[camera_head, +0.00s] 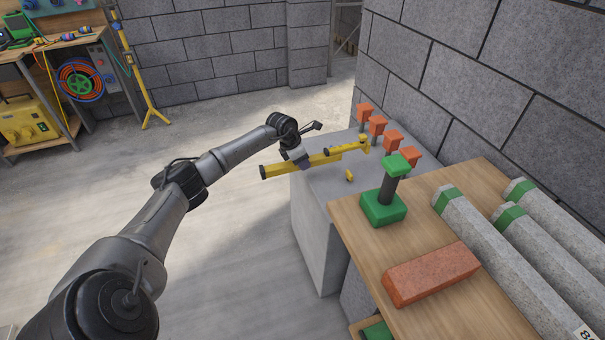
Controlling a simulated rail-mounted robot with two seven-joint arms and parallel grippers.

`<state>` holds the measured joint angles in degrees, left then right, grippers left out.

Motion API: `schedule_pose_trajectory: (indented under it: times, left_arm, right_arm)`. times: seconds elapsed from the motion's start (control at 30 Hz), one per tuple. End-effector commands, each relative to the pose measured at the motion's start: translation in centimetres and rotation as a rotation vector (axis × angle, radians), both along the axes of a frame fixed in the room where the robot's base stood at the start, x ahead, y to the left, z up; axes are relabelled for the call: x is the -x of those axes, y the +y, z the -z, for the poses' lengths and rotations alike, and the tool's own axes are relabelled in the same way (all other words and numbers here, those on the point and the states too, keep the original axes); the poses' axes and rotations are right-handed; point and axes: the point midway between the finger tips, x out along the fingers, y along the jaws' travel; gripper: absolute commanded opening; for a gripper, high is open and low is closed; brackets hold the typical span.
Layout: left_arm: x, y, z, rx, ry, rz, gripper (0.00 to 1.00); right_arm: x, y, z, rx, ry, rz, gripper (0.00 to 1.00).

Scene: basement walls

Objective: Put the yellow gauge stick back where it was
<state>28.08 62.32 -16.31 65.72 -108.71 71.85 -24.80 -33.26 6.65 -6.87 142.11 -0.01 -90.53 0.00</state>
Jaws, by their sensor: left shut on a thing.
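The yellow gauge stick (277,170) is in my left gripper (303,161), which is shut around it near its middle. The stick is roughly level. Its left end, with a dark tip, sticks out past the grey concrete block (316,215), and its right part is over the block's top, close to the orange-capped posts. I cannot tell whether the stick touches the block. My right gripper is not in view.
A small yellow piece (350,176) lies on the block. The wooden bench (420,209) holds a green-based tool (383,208), a red brick (431,274) and grey cylinders (500,250).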

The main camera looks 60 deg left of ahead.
Motion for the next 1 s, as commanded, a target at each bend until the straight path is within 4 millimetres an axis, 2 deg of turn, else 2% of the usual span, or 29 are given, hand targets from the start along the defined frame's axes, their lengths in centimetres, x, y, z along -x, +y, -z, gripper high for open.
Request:
schedule_pose_trajectory:
  times: [0.33, 0.8, 0.83, 1.0]
  left_arm:
    - [0.0, 0.0, 4.4, 0.001, -0.001, -0.001, 0.0]
    - [0.0, 0.0, 4.9, -0.001, -0.001, 0.001, 0.0]
    - [0.0, 0.0, 4.9, 0.0, 0.0, 0.001, 0.39]
    - [0.0, 0.0, 4.9, 0.0, 0.0, 0.001, 0.55]
  right_arm:
    - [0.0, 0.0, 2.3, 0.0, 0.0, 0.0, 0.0]
    - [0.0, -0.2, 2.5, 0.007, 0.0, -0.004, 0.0]
    - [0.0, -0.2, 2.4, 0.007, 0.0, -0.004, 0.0]
    - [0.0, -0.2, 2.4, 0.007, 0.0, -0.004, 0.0]
